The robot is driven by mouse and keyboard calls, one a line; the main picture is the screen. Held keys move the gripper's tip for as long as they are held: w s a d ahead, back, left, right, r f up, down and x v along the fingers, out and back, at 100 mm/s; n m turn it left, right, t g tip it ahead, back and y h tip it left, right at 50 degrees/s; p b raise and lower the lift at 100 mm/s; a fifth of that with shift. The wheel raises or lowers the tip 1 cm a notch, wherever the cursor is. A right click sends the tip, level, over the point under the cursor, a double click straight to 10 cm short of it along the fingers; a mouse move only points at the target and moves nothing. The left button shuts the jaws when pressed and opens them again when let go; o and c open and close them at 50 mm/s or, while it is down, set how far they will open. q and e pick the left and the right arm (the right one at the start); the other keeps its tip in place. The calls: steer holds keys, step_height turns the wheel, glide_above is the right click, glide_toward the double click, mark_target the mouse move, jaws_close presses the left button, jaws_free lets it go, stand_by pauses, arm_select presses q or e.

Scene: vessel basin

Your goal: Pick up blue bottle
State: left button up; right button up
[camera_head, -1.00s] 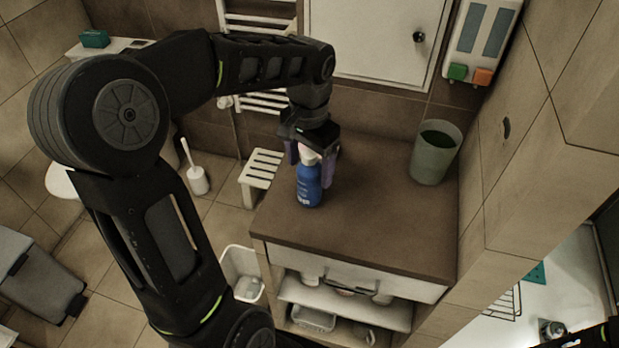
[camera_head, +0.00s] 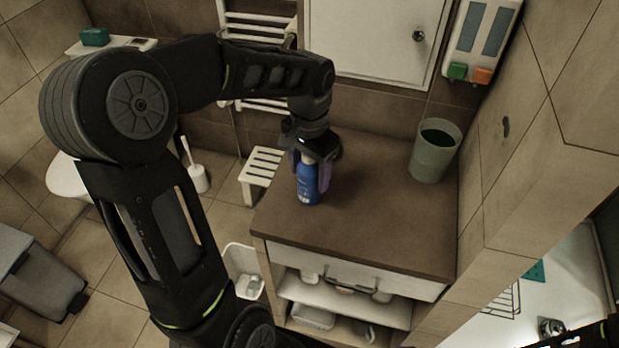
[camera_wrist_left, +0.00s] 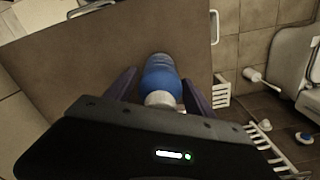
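The blue bottle (camera_head: 308,187) stands upright on the brown countertop (camera_head: 375,215), near its left edge. My left gripper (camera_head: 313,172) comes down over the bottle from above, with its fingers at the bottle's upper part. In the left wrist view the bottle (camera_wrist_left: 160,80) lies between the two purple fingers of the left gripper (camera_wrist_left: 159,92). A gap shows between each finger and the bottle, so the fingers look open around it. The bottle's top is partly hidden by the gripper body. My right gripper is not visible.
A grey-green cup (camera_head: 433,155) stands at the back right of the countertop. A white slatted stool (camera_head: 262,168) is left of the cabinet. A tiled wall (camera_head: 530,150) borders the right side. The countertop's middle and front are clear.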

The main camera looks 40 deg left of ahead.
arm_select(q)
jaws_close()
stand_by(0.5)
steer(key=shift+r, duration=0.1)
step_height(320, 180, up, 10)
steer(key=shift+f+b, duration=0.1)
steer(key=shift+b, duration=0.25)
stand_by(0.9)
